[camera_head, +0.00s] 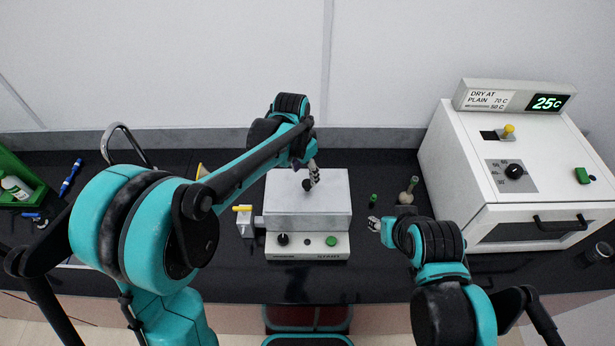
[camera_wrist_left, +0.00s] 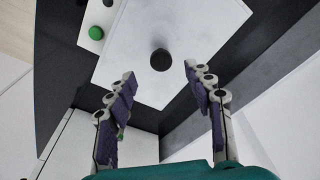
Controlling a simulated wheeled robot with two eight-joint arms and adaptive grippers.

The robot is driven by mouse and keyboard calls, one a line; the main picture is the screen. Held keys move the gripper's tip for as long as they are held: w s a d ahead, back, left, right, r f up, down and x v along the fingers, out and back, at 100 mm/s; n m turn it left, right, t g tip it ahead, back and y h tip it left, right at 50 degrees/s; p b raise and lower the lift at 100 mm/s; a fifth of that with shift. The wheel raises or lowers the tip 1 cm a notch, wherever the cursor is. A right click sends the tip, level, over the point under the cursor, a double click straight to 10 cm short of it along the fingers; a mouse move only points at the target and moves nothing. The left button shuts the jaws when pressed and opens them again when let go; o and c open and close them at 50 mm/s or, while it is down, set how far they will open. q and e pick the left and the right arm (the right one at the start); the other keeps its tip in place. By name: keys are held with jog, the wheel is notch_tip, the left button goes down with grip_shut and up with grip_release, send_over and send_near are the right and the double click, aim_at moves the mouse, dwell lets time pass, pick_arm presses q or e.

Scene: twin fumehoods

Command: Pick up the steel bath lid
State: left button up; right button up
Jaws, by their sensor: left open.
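The steel bath lid (camera_head: 328,190) is a flat pale grey plate with a round black knob (camera_head: 307,184). It lies on top of the bath (camera_head: 335,243), whose front panel carries a black dial and a green button. My left gripper (camera_head: 313,174) is over the lid, close to the knob. In the left wrist view the gripper (camera_wrist_left: 158,95) is open, with the black knob (camera_wrist_left: 161,60) ahead between its fingers and nothing held. My right gripper (camera_head: 374,225) is to the right of the bath, low over the bench; its finger gap is too small to judge.
A white oven (camera_head: 455,150) with a 25 C display stands at the right. A green-capped vial (camera_head: 373,200) and a small flask (camera_head: 407,192) stand between bath and oven. A yellow-handled valve (camera_head: 243,215) is left of the bath. A green rack (camera_head: 15,170) is far left.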

aim_at(307, 183)
pick_arm(q)
jog(key=f, duration=0.4)
jog(key=w+f, duration=0.1)
jog(key=f, duration=0.1)
jog(key=shift+d, duration=0.3)
jog(key=shift+d+f, duration=0.1)
jog(key=shift+f, duration=0.35)
grip_shut()
